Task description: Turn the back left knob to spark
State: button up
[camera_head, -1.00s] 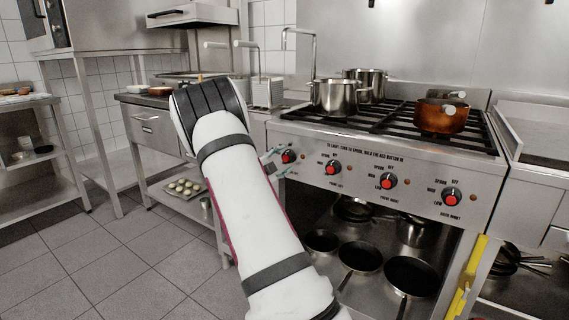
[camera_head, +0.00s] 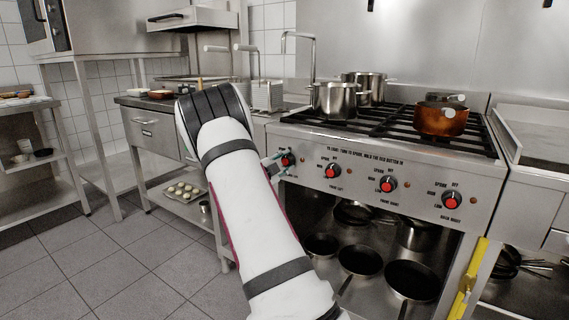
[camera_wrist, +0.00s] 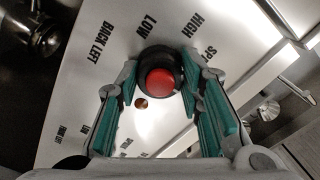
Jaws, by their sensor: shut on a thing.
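The back left knob (camera_head: 288,158) is the leftmost on the stove's front panel. In the wrist view the knob (camera_wrist: 160,68) is round and black with a red button, beside the printed words "BACK LEFT", "LOW" and "HIGH". My gripper (camera_wrist: 158,84) has its green fingers on either side of the knob and is shut on it. In the head view my gripper (camera_head: 277,165) reaches the knob from the left, partly hidden by my white arm. The knob's exact pointer setting is hard to make out.
More red-buttoned knobs (camera_head: 388,184) run rightward along the panel. Steel pots (camera_head: 333,98) and a copper pot (camera_head: 441,119) stand on the burners. Pans (camera_head: 360,260) lie on the shelf below. A counter (camera_head: 150,122) stands to the left.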

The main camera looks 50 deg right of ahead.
jog(key=n+p, duration=0.2)
jog(key=n, duration=0.1)
jog(key=shift+n+p, duration=0.3)
jog(key=shift+n, duration=0.1)
jog(key=shift+n+p, duration=0.9)
jog(key=shift+n, duration=1)
jog(key=shift+f, duration=0.1)
jog(key=o, duration=1.2)
jog(key=shift+c, duration=0.2)
jog(key=shift+a, duration=0.1)
jog(key=s+a, duration=0.1)
jog(key=a, duration=1)
jog(key=shift+a, duration=0.4)
